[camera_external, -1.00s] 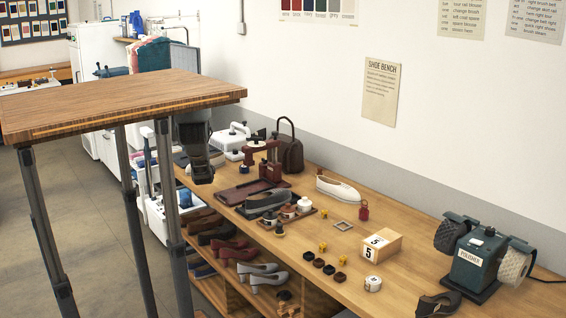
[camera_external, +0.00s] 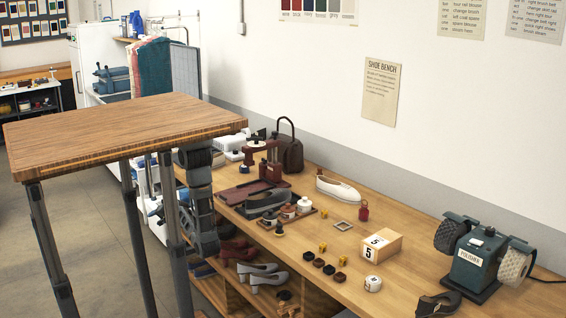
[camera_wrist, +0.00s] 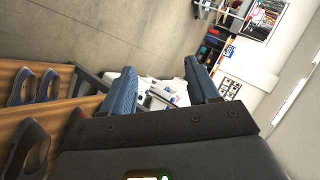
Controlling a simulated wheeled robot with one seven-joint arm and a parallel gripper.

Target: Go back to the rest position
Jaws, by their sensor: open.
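My arm hangs down behind the wooden tabletop (camera_external: 120,128) in the outside view, beside the left end of the shoe bench (camera_external: 440,250). My gripper (camera_external: 207,243) is at its lower end, dark and partly hard to make out there. In the wrist view my gripper (camera_wrist: 160,76) shows two blue-grey fingers spread wide apart. The space between them is empty; white items show beyond, farther off. No rest position is marked in either view.
The bench carries a white shoe (camera_external: 338,190), a numbered box (camera_external: 381,245) and a polisher (camera_external: 480,262). Shoes (camera_wrist: 48,85) on wooden shelves lie left of my fingers in the wrist view. Dark table legs (camera_external: 135,230) stand near my arm. Grey floor (camera_wrist: 110,30) is open.

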